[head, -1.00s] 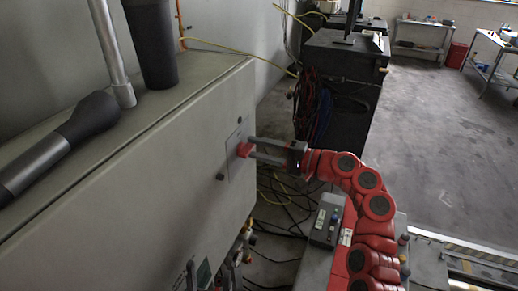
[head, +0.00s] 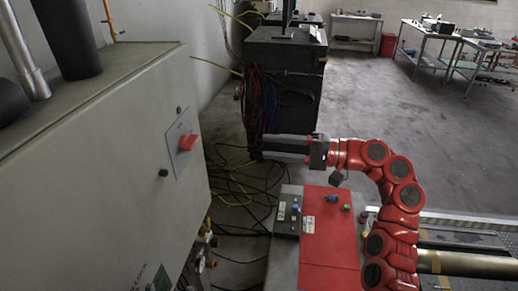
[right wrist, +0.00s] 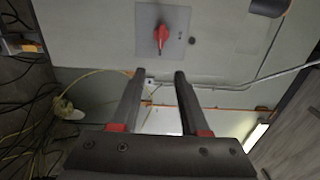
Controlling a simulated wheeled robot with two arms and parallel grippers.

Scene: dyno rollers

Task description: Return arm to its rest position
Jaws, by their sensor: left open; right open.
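My right gripper (head: 258,148) stands clear of the grey cabinet, to the right of its red rotary switch (head: 187,142), with an open gap between them. In the right wrist view the two fingers (right wrist: 158,74) are apart with nothing between them. The red switch (right wrist: 162,35) sits on a square grey plate beyond the fingertips, and its handle points roughly up and down there. The red right arm comes in from the lower right and is bent at its joints. My left gripper is not in view.
The grey cabinet (head: 90,170) fills the left, with dark cylinders (head: 66,38) and a metal rod on top. A black cabinet (head: 285,80) with hanging cables stands behind my gripper. Loose cables (head: 235,180) lie on the floor. Open floor (head: 400,125) and workbenches (head: 440,45) lie right.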

